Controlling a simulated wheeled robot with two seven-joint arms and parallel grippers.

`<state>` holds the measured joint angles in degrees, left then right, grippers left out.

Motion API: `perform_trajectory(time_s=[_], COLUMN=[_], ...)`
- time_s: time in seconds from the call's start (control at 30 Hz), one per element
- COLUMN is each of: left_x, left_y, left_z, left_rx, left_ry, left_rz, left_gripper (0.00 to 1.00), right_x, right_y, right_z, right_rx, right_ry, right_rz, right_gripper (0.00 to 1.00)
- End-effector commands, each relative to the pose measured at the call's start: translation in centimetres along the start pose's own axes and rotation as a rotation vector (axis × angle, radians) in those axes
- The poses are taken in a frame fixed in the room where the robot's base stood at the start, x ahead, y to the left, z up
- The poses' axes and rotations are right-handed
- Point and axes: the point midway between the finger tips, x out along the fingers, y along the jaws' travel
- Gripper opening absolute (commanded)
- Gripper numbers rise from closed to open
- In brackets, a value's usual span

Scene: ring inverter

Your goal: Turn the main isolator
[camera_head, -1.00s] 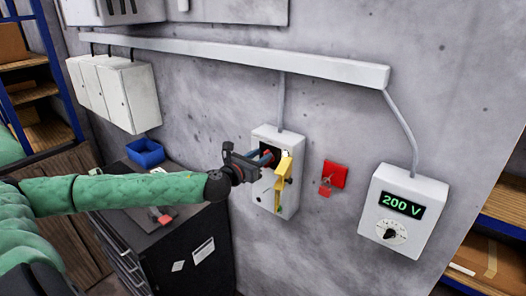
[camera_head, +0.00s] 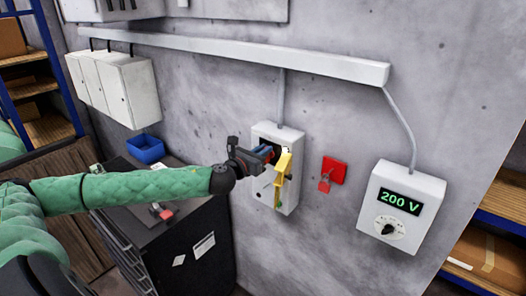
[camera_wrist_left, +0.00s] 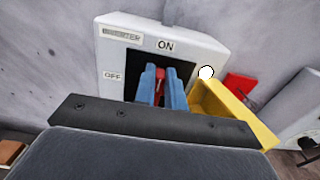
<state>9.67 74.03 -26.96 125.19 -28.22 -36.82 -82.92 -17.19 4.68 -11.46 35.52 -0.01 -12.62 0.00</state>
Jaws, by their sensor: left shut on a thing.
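The main isolator is a white wall box (camera_head: 290,200) with a yellow part (camera_head: 283,168) on its front right side. In the left wrist view the box (camera_wrist_left: 120,40) carries the labels "INVERTER", "ON" at the top and "OFF" at the left. Its red handle (camera_wrist_left: 160,92) stands over a dark recess, and the yellow part (camera_wrist_left: 232,112) sits open to the right. My left gripper (camera_head: 270,153) is at the box front. In the wrist view its blue fingers (camera_wrist_left: 160,90) are shut on the red handle, which they partly hide. My right gripper is not in view.
A red wall device (camera_head: 334,170) is right of the box. Further right is a white unit (camera_head: 405,225) reading "200 V" with a dial. A black cabinet (camera_head: 190,250) with a blue bin (camera_head: 146,150) stands below left. Shelves are at both edges.

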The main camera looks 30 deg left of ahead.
Motion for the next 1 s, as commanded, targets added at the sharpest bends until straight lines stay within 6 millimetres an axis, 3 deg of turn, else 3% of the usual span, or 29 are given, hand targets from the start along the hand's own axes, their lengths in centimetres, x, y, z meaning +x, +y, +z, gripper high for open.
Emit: perform_trajectory(time_s=[0.27, 0.7, 1.0], left_x=[0.0, 0.0, 0.0], left_y=[0.2, 0.9, 1.4], left_z=[-0.3, -0.6, -1.0], left_rx=[-0.066, -0.324, -0.538], left_ry=[0.000, 0.001, 0.001], left_rz=[0.000, 0.001, 0.001], left_gripper=[0.00, 0.00, 0.00], right_x=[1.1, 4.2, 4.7], right_y=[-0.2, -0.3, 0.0], right_z=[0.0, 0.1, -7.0], right_rx=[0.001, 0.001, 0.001], right_ry=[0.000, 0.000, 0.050], right_rz=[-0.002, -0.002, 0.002], right_gripper=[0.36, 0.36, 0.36])
